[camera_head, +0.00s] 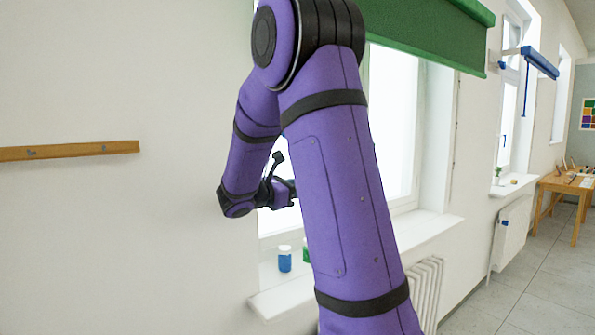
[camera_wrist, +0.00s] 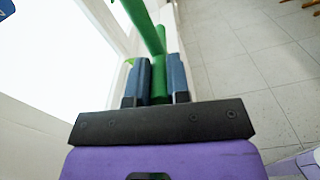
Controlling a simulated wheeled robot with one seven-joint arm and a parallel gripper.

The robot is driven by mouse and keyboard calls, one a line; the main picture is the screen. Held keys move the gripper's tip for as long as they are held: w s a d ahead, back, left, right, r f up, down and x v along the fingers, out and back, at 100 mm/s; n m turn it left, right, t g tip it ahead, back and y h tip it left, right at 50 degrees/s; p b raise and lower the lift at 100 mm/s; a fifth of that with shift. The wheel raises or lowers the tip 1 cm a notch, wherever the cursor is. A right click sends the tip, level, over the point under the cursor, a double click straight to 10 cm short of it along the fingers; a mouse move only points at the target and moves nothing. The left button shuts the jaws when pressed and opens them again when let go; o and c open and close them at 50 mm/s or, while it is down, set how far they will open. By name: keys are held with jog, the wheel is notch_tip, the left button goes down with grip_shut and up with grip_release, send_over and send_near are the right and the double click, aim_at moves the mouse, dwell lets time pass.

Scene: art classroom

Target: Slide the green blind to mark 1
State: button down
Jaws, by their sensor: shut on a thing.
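The green blind (camera_head: 430,32) hangs rolled partly down over the near window, at the top of the head view. In the wrist view my gripper (camera_wrist: 157,80) is shut on a green upright piece (camera_wrist: 159,88), which looks like the blind's pull. A longer green bar (camera_wrist: 142,22) runs up and away just beyond the fingertips. I cannot make out mark 1 in either view.
A blue bottle (camera_head: 285,259) and a partly hidden green one (camera_head: 305,250) stand on the near windowsill (camera_head: 425,226). A white radiator (camera_head: 425,285) is below it. A blue blind (camera_head: 540,62) hangs at the farther window. A wooden rail (camera_head: 70,150) is on the left wall.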

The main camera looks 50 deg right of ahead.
jog(key=shift+f, duration=0.4)
jog(key=c, duration=1.1)
grip_release()
jog(key=shift+a, duration=0.1)
jog(key=v, duration=1)
jog(key=shift+a, duration=0.3)
